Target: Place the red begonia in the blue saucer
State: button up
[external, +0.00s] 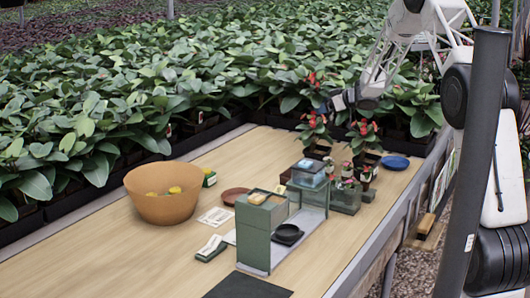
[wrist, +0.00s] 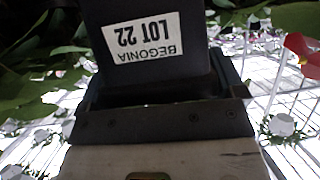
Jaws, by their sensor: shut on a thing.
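My gripper (external: 330,103) is above the far end of the table, shut on a dark pot (wrist: 150,42). The pot's white label reads upside down "BEGONIA LOT 22" in the wrist view. Red flowers and leaves (external: 312,80) show at the gripper in the external view; the pot there is hard to make out. A red flower (wrist: 302,55) shows at the right of the wrist view. The blue saucer (external: 395,162) lies flat and empty at the far right of the table, to the right of and below my gripper.
Red-flowered potted plants (external: 314,124) (external: 362,132) stand below my gripper, left of the saucer. An orange bowl (external: 166,208) and a brown saucer (external: 234,195) are left.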

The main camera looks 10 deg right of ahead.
notch_tip(320, 180, up, 5)
jog(key=shift+f, duration=0.1)
jog(key=s+d, duration=0.6)
jog(key=s, duration=0.6)
jog(key=s+d, duration=0.7)
jog(key=s, duration=0.5)
jog(key=s+d, duration=0.6)
jog(key=s, duration=0.6)
notch_tip(320, 180, down, 9)
jog(key=shift+w+m+t+h, duration=0.3)
jog(key=shift+w+m+t, duration=0.05)
jog(key=shift+m+t, duration=0.05)
jog(key=w+d, duration=0.1)
jog(key=w, duration=0.6)
jog(key=w+d+f, duration=0.1)
jog(key=w+d, duration=0.1)
jog(key=w, duration=0.6)
jog(key=shift+w+d+f, duration=0.25)
jog(key=shift+d, duration=0.05)
jog(key=shift+f, duration=1.75)
jog(key=shift+f, duration=0.35)
